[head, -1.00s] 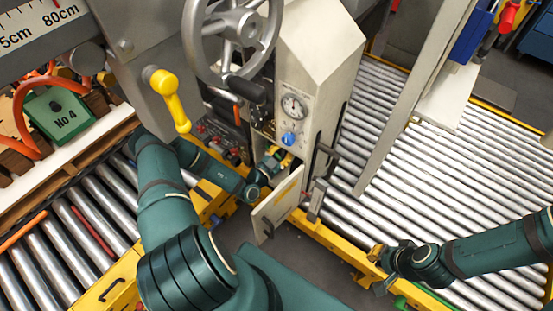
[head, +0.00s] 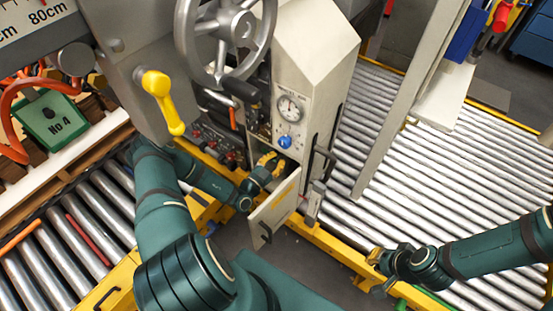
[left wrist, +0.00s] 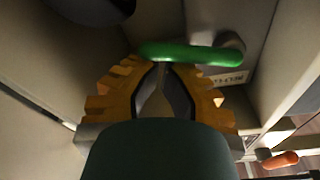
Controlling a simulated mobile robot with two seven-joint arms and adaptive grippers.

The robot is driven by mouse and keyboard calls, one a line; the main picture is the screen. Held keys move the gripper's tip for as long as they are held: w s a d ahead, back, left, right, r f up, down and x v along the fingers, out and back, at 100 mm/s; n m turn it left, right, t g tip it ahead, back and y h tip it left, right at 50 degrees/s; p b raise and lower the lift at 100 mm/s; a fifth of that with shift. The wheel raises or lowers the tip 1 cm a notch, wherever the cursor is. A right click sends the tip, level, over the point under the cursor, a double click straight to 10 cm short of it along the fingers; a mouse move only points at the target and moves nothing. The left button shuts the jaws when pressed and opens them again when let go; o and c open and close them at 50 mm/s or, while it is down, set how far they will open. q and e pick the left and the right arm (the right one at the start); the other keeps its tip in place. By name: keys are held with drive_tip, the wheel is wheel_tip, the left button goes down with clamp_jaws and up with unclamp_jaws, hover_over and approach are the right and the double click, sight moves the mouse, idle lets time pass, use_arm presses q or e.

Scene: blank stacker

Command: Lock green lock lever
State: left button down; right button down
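The green lock lever (left wrist: 190,52) shows in the left wrist view as a rounded green bar on a round grey pivot, just beyond my left fingertips. My left gripper (head: 270,163) reaches into the open compartment below the gauge in the head view. In the left wrist view its yellow fingers (left wrist: 160,68) lean together at the tips, with nothing clearly held between them. The tips are close to the lever; whether they touch it is unclear. The lever is hidden in the head view. My right gripper (head: 374,271) is open and empty over the right conveyor's edge.
The compartment door (head: 272,212) stands open beside my left wrist. A handwheel (head: 226,28), a yellow-handled crank (head: 165,103) and a blue knob (head: 285,142) are above. Roller conveyors (head: 420,165) lie on both sides. In the left wrist view, walls surround the lever closely.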

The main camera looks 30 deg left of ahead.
use_arm(q)
drive_tip(key=shift+f+m, duration=0.25)
drive_tip(key=shift+m, duration=0.15)
drive_tip(key=shift+f+m+b, duration=0.45)
drive_tip(key=shift+f+m, duration=0.1)
drive_tip(key=shift+m, duration=0.55)
drive_tip(key=shift+a+f+m+h, duration=0.2)
drive_tip(key=shift+f+m+h, duration=0.25)
drive_tip(key=shift+m, duration=0.45)
drive_tip(key=a+f+m, duration=0.1)
drive_tip(key=m, duration=0.2)
drive_tip(key=a+f+m+g, duration=0.1)
drive_tip(key=m, duration=0.2)
drive_tip(key=a+f+m+b, duration=0.1)
drive_tip(key=m, duration=0.3)
drive_tip(key=shift+w+f+g, duration=0.2)
drive_tip(key=shift+f+g, duration=0.1)
drive_tip(key=shift+a+h, duration=0.2)
drive_tip(key=shift+h, duration=0.05)
drive_tip(key=shift+d, duration=0.1)
